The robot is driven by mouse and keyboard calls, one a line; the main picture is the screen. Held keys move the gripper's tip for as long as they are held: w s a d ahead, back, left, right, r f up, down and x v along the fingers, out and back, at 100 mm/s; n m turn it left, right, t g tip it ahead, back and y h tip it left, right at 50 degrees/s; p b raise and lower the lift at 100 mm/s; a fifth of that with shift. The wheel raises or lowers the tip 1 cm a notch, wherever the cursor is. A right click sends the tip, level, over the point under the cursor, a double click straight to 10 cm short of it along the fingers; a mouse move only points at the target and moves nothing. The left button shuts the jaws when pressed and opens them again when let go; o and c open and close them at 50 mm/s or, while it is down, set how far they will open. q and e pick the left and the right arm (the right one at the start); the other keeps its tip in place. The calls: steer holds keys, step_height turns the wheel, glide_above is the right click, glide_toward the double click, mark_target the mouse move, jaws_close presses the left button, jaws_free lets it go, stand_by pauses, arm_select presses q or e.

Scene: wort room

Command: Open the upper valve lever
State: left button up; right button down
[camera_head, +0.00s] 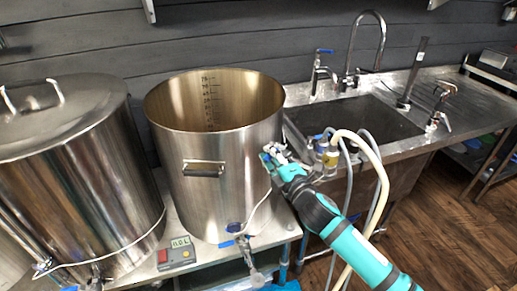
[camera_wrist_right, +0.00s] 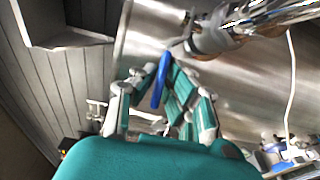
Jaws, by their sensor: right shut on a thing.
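My right gripper (camera_head: 272,157) is at the right side of the open steel kettle (camera_head: 215,185), roughly at mid-height, with its arm coming in from the lower right. In the wrist view the blue upper valve lever (camera_wrist_right: 161,80) stands tilted between the fingers of my right gripper (camera_wrist_right: 158,92), which is shut on it. The lever leads up to a grey metal valve body (camera_wrist_right: 212,40) by the shiny steel wall. In the head view the fingers mostly hide this valve. A lower valve with a blue handle (camera_head: 233,241) sits near the kettle's base. My left gripper is out of view.
A lidded steel kettle (camera_head: 75,170) stands at the left. A small scale box with a display (camera_head: 177,253) is on the bench. Hoses (camera_head: 375,165) and blue valve fittings (camera_head: 325,148) are right beside my right arm. A sink (camera_head: 350,122) lies behind.

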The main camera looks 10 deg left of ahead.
steer(key=c, duration=1.4)
jaws_free()
steer(key=shift+d, duration=0.1)
steer(key=v, duration=1.2)
